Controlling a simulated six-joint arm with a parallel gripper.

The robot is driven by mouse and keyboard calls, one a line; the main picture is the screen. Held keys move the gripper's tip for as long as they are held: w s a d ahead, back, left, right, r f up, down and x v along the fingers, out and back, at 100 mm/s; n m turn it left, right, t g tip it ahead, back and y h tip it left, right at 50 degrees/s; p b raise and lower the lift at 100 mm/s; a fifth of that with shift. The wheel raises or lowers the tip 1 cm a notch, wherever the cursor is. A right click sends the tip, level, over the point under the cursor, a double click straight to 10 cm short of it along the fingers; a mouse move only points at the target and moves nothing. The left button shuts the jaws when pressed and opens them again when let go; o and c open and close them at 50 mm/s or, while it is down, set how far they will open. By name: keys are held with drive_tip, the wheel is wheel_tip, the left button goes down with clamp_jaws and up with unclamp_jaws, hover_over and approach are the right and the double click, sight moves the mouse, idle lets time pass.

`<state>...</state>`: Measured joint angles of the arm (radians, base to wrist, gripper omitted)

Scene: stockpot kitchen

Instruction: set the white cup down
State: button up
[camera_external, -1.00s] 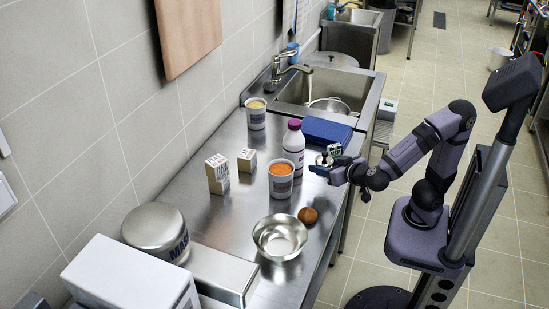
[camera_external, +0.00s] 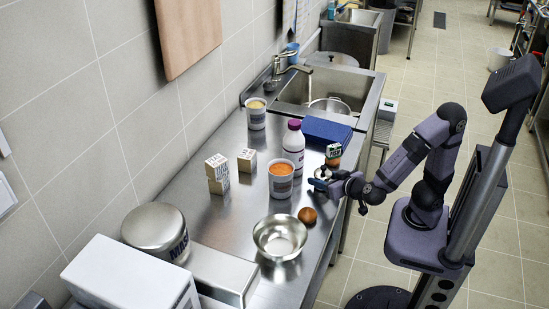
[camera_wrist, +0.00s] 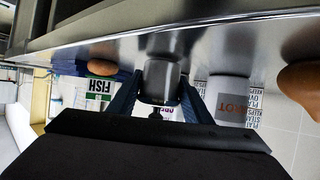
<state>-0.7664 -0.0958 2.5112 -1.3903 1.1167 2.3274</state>
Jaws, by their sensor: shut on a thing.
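The white cup (camera_wrist: 160,78), grey in shadow, sits between the two blue fingers of my gripper (camera_wrist: 158,100) in the wrist view. The fingers are shut on it from both sides. In the external view my gripper (camera_external: 320,183) is low over the right edge of the steel counter (camera_external: 237,222), and the cup (camera_external: 324,172) is a small pale shape, partly hidden by the fingers. The cup is at or just above the counter; I cannot tell whether it touches.
A FISH carton (camera_external: 334,150) with a brown round thing (camera_external: 333,163) stands behind my gripper. A tub with orange content (camera_external: 281,180) and a bottle (camera_external: 293,145) stand left. A brown egg (camera_external: 307,215) and steel bowl (camera_external: 279,238) lie nearer the camera.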

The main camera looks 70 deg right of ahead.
drive_tip(key=shift+f+b, duration=0.2)
drive_tip(key=shift+b, duration=0.2)
drive_tip(key=o, duration=1.1)
drive_tip(key=shift+r, duration=0.1)
drive_tip(key=shift+r+p, duration=0.2)
drive_tip(key=shift+p, duration=0.25)
drive_tip(key=v, duration=1.2)
drive_tip(key=shift+f+b, duration=0.1)
drive_tip(key=shift+b, duration=0.2)
